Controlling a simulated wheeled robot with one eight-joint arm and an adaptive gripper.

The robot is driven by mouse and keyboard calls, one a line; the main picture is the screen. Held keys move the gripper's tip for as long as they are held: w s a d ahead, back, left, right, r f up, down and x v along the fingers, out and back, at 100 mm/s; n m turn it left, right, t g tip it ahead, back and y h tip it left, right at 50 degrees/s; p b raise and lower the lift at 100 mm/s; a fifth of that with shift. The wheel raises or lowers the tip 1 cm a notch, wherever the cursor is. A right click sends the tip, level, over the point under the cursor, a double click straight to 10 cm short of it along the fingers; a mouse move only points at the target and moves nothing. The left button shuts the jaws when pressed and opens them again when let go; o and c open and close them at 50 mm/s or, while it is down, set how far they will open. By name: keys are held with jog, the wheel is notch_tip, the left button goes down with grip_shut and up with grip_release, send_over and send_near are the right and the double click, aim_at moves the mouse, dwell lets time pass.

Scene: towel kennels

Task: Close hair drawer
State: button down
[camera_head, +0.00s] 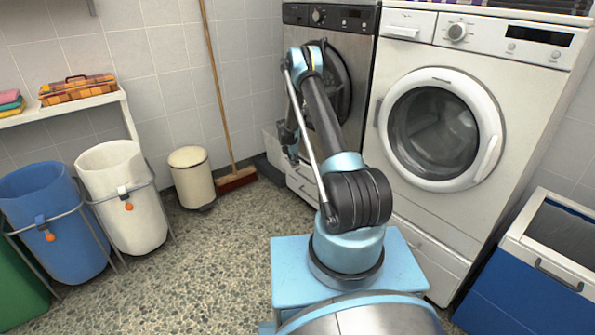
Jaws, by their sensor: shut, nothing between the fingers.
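No drawer carries a label that I can read, so I cannot tell which is the hair drawer. A white drawer front (302,189) shows low under the dark-fronted machine, partly hidden by my arm. Another drawer front (430,247) lies under the white washing machine and looks flush. My gripper (292,160) hangs pointing down in front of the dark machine's left side, above the low white drawer front. It is small and dark here. It looks shut and empty, and I cannot tell whether it touches anything.
The white washing machine (484,212) stands right of the dark machine (351,23). A blue bin (548,295) is at lower right. A broom (237,180), pedal bin (191,180), white hamper (127,205) and blue hamper (50,225) stand left. Speckled floor (200,270) is clear between.

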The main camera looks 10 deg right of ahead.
aim_at(306, 178)
jog(key=v, duration=0.4)
jog(key=shift+r, duration=0.15)
jog(key=c, duration=1.7)
grip_release()
jog(key=shift+r, duration=0.35)
jog(key=shift+o, duration=0.2)
jog(key=m, duration=0.2)
jog(key=d+r+m, duration=0.1)
jog(key=m, duration=0.1)
jog(key=shift+s, duration=0.25)
jog(key=s+d+r+m, duration=0.2)
jog(key=d+r+m, duration=0.1)
jog(key=m, duration=1.1)
jog(key=shift+y, duration=0.3)
jog(key=d+f, duration=0.1)
jog(key=f, duration=0.4)
jog(key=w+d+f, duration=0.1)
jog(key=f, duration=0.5)
jog(key=w+d+f, duration=0.1)
jog(key=f, duration=0.5)
grip_shut()
